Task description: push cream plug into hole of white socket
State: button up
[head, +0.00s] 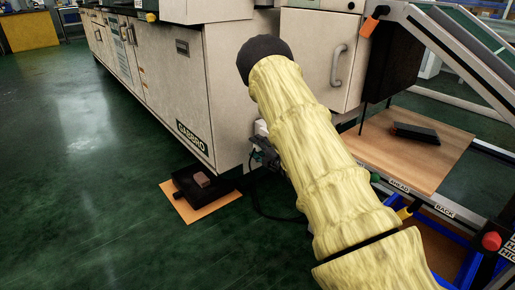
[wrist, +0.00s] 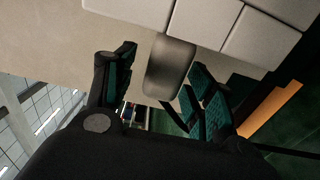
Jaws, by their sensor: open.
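In the wrist view my gripper (wrist: 163,60) is open, its dark green-padded fingers spread apart. A smooth grey rounded block (wrist: 170,68) shows between the fingers; I cannot tell what it is or whether they touch it. No cream plug or white socket can be made out for certain in either view. In the head view a small pale fitting (head: 261,128) with dark cabling sits at the machine's lower side, partly hidden by my yellow-sleeved arm. My gripper cannot be made out in the head view.
The cream machine (head: 180,75) labelled GABBRO stands at left centre. Below it, a dark device lies on an orange mat (head: 218,208). At right, a wooden shelf (head: 400,165) bears a black box (head: 415,133), with metal rails beside it. The green floor (head: 80,190) at left is clear.

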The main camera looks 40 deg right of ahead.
jog(key=s+d, duration=0.1)
jog(key=s, duration=1.1)
jog(key=shift+a, duration=0.1)
dwell(0.4)
jog(key=s+a+f+m+g+h+p, duration=0.2)
jog(key=s+a+f+m+g+p, duration=0.4)
jog(key=s+a+f+m+g, duration=0.8)
jog(key=s+a+f+m+g+y+p, duration=0.1)
jog(key=s+a+f+m+g+p, duration=0.2)
jog(key=s+a, duration=0.85)
jog(key=s+a+f+m+g+p, duration=0.15)
jog(key=s+a+f, duration=0.4)
jog(key=s, duration=1.05)
notch_tip(320, 180, up, 39)
jog(key=a+p, duration=0.1)
jog(key=p, duration=3.5)
jog(key=shift+w+a+m+t+p, duration=0.25)
jog(key=shift+w+m+t+p, duration=0.1)
jog(key=shift+p, duration=0.05)
